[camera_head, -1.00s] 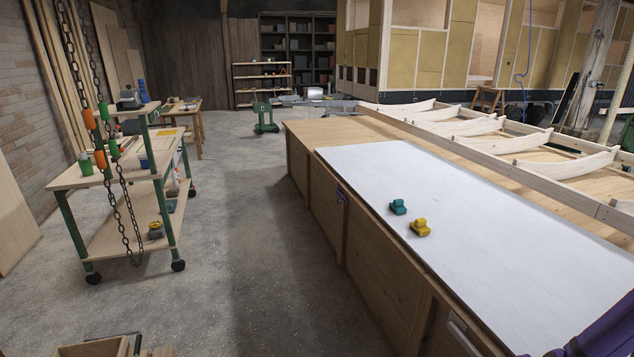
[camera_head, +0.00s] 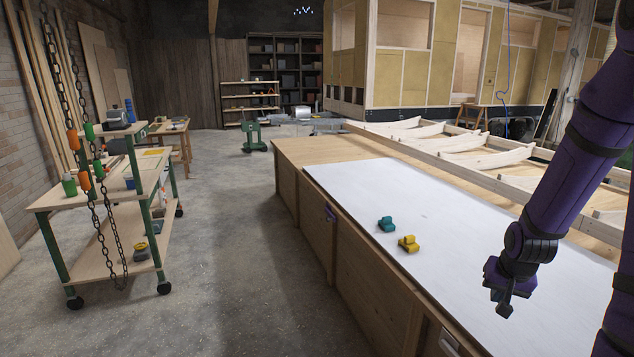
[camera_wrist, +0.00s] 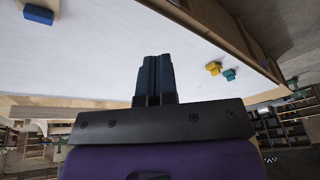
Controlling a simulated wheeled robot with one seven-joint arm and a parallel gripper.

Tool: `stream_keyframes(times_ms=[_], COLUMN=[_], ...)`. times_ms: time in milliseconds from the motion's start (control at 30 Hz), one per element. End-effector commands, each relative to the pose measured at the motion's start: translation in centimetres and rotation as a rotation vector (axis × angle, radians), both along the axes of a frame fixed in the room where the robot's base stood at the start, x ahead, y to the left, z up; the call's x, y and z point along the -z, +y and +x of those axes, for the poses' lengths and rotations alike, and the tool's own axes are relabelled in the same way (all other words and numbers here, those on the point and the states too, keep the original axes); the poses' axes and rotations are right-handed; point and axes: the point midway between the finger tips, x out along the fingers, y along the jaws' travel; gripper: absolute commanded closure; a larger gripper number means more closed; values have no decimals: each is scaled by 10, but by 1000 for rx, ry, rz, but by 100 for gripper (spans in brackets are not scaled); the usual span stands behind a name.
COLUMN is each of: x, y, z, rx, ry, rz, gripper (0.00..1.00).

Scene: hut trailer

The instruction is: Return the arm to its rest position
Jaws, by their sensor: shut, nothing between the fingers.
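My gripper (camera_head: 505,307) is at the end of my purple arm on the right of the head view. It hangs above the white-topped workbench (camera_head: 460,225), pointing down, with nothing in it. In the wrist view my gripper (camera_wrist: 156,65) has its two dark fingers pressed together. A teal toy-like block (camera_head: 386,224) and a yellow one (camera_head: 408,244) sit on the white top, to the left of my gripper and apart from it. They also show at the right of the wrist view.
A blue block (camera_wrist: 38,14) lies at the wrist view's upper left. A wooden frame with curved ribs (camera_head: 480,155) runs behind the bench. A wheeled cart (camera_head: 105,200) and hanging chains stand at left. The concrete floor (camera_head: 230,270) between cart and bench is clear.

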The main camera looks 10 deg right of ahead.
Motion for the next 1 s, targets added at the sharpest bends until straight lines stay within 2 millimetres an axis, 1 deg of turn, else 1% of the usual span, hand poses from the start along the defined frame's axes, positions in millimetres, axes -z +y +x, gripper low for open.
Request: stream_keyframes(times_ms=[33, 100, 267, 400, 467, 600, 767, 867, 1000], x=[-19, -40, -86, -125, -140, -175, -210, -229, -253], y=[9, 20, 49, 76, 88, 116, 146, 164, 186], z=[3, 4, 1, -8, -13, -28, -53, -71, -100], rx=[-28, -59, -132, -191, -218, -277, -347, -392, -458], ry=[-5, -2, -2, -10, -14, -27, -48, -63, -87], rz=[-21, -41, -82, -110, -121, -139, -151, -153, -151], gripper=[100, 100, 100, 100, 100, 100, 100, 100, 100])
